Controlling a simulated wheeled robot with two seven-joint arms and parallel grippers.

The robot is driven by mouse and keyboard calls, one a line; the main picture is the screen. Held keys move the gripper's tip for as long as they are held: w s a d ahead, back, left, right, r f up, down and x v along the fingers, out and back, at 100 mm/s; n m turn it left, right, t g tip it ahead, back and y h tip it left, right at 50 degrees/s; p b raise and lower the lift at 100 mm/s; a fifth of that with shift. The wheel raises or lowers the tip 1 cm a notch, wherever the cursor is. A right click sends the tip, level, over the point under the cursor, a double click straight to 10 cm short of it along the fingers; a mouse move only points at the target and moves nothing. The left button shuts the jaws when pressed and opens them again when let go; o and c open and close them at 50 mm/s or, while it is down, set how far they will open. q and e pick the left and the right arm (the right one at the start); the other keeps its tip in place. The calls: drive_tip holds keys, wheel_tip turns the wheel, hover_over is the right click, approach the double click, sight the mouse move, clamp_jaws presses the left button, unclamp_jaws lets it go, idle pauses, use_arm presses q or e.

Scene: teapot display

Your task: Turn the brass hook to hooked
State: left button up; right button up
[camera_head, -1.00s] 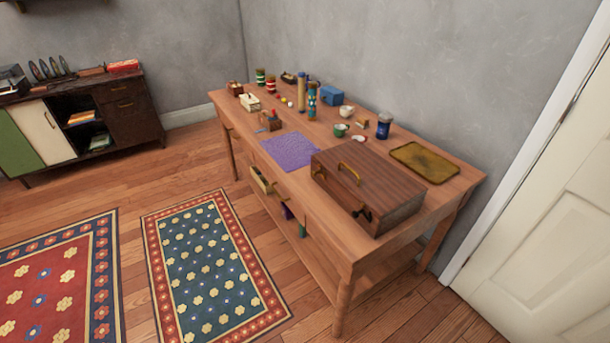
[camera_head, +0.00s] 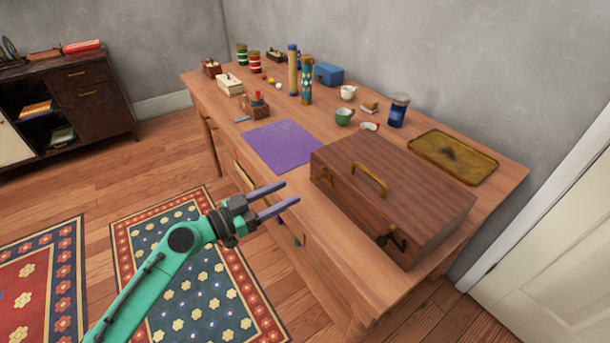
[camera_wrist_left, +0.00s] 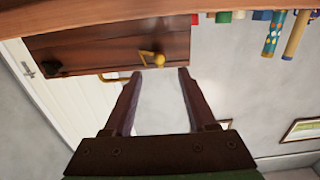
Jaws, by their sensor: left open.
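A dark wooden case (camera_head: 420,190) lies on the table, with a brass handle on its lid. The brass hook (camera_head: 321,175) is on the left end of the case's front face, and a darker catch (camera_head: 393,238) is near the right end. In the left wrist view, which is upside down, the brass hook (camera_wrist_left: 152,59) shows on the case (camera_wrist_left: 100,45) just beyond my fingertips. My left gripper (camera_head: 290,193) is open and empty in front of the table, to the lower left of the hook and apart from it. My right gripper is not in view.
A purple mat (camera_head: 288,146) lies left of the case on the table (camera_head: 225,115). Bottles, cups and small boxes stand behind it. A brass tray (camera_head: 453,157) lies behind the case. A door (camera_head: 560,250) is at the right. The air before the hook looks clear.

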sight(313, 180)
use_arm(q)
drive_tip(key=p+x, duration=0.1)
drive_tip(key=x, duration=0.5)
drive_tip(key=shift+r, duration=0.15)
drive_tip(key=shift+w+d, duration=0.25)
drive_tip(key=shift+d, duration=0.15)
clamp_jaws()
drive_tip(key=shift+f, duration=0.2)
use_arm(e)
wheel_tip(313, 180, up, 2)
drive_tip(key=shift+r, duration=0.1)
